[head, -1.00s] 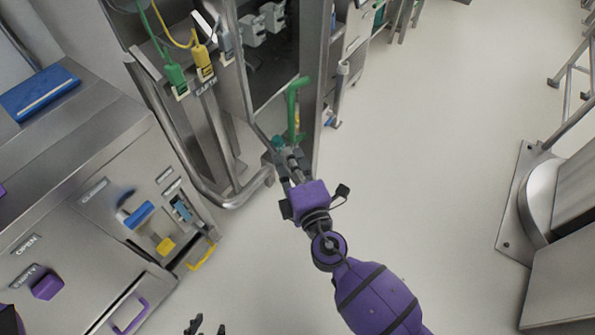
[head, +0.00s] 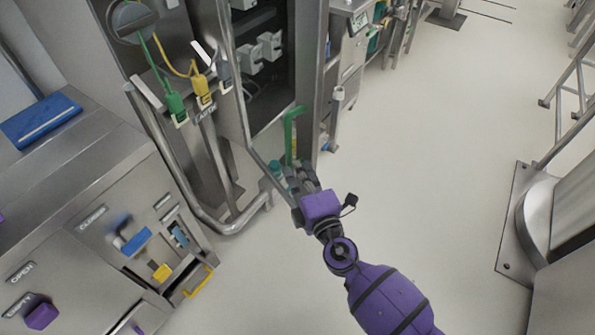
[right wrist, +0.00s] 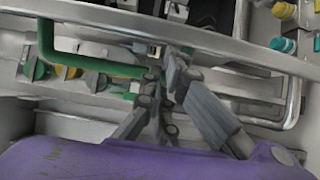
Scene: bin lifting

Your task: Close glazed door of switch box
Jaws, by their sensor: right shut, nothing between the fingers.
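The switch box (head: 312,70) is a tall metal cabinet at upper centre in the head view, with grey switch units (head: 268,45) inside. A thin metal frame (head: 239,95), which looks like the glazed door's edge, runs down its left side; the glass itself is hard to make out. A green handle-shaped part (head: 289,135) shows at the lower front. My right gripper (head: 303,172) is shut and empty, just below the green part. In the right wrist view its fingers (right wrist: 172,72) are close to a curved metal bar (right wrist: 215,43); contact is unclear. My left gripper is out of view.
A grey console with a blue handle (head: 137,241) and yellow handle (head: 198,281) stands at left. Bent metal rails (head: 190,185) and green and yellow cables (head: 160,55) are left of the box. Open floor (head: 440,150) lies right, with a metal structure (head: 540,215) beyond.

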